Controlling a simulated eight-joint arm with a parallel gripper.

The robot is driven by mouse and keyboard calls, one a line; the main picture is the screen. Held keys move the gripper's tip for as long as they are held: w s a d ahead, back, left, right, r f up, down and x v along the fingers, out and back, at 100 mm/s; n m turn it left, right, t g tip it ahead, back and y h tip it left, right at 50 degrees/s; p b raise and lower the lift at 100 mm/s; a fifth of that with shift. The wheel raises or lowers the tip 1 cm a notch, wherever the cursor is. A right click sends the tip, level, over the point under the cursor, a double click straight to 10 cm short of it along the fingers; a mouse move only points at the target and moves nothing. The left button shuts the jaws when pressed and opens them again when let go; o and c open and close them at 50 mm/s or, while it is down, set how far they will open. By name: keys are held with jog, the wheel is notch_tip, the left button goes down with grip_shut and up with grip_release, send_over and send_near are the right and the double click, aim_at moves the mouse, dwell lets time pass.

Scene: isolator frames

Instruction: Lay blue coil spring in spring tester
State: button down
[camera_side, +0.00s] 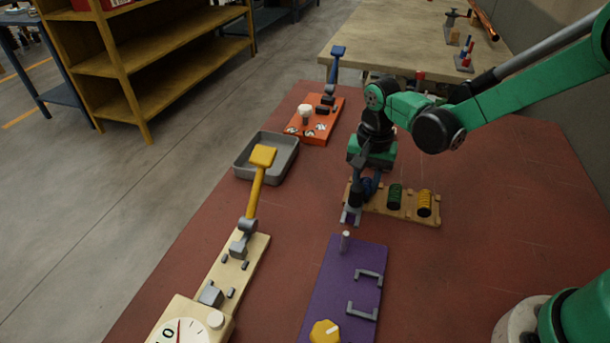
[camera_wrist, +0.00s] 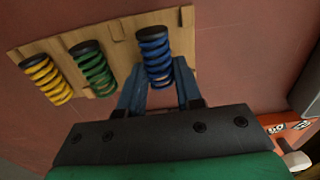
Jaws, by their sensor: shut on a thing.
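The blue coil spring (camera_wrist: 155,58) has black ends and stands between the two fingers of my gripper (camera_wrist: 160,88) in the wrist view. My gripper (camera_side: 361,190) is shut on it at the left end of a wooden rack (camera_side: 384,208) in the side view, where the blue spring (camera_side: 372,184) is partly hidden by the fingers. I cannot tell whether the spring is clear of the rack. The spring tester (camera_side: 257,254) looks to be the cream base with a dial and a raised yellow lever, at the lower left.
A green spring (camera_side: 394,196) and a yellow spring (camera_side: 425,203) stand in the rack. A purple plate (camera_side: 335,280) with a peg and handles lies in front. A grey tray (camera_side: 245,172) and an orange fixture (camera_side: 325,128) are behind. Red tabletop is bare at right.

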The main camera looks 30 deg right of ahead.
notch_tip(320, 180, up, 19)
send_over(231, 272)
notch_tip(231, 272, down, 10)
jog(key=shift+f, duration=0.1)
jog(key=shift+f, duration=2.9)
jog(key=shift+f, duration=0.9)
